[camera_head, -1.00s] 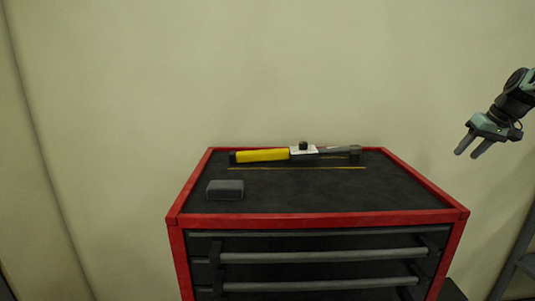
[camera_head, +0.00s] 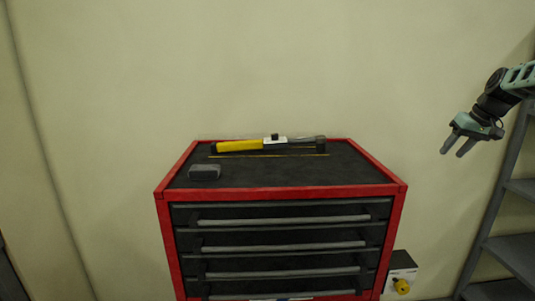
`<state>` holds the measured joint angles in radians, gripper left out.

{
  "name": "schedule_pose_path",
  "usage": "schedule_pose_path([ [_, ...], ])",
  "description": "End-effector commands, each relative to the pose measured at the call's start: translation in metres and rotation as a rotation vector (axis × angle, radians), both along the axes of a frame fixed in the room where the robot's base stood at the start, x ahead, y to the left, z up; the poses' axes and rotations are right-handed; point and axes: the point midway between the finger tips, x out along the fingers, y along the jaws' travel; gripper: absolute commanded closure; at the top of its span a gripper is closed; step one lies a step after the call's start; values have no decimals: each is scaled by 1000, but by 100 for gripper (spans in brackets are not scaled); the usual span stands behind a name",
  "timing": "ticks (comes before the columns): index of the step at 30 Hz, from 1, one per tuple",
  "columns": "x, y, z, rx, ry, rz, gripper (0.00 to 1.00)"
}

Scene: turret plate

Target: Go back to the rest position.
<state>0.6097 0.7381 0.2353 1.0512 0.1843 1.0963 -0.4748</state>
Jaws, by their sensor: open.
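My gripper (camera_head: 453,150) is at the upper right of the head view, in the air to the right of the red tool cabinet and above its top. Its two fingers are apart, with nothing between them. It touches nothing that I can see.
The red cabinet (camera_head: 398,215) with several drawers stands against a plain wall. On its dark top lie a yellow-handled tool (camera_head: 240,146) at the back and a dark grey block (camera_head: 205,172) at the left. A grey shelf rack (camera_head: 515,255) stands at the right. A box with a yellow knob (camera_head: 401,286) sits low beside the cabinet.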

Motion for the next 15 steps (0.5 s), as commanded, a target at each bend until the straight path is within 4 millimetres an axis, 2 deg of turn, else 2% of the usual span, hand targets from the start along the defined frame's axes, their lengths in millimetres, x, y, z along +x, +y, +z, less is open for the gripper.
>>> schedule_pose_path([
  [8, -7, 36, -9, -18, 29, 7, 55],
  [15, -27, 82, -22, -50, 68, 10, 55],
])
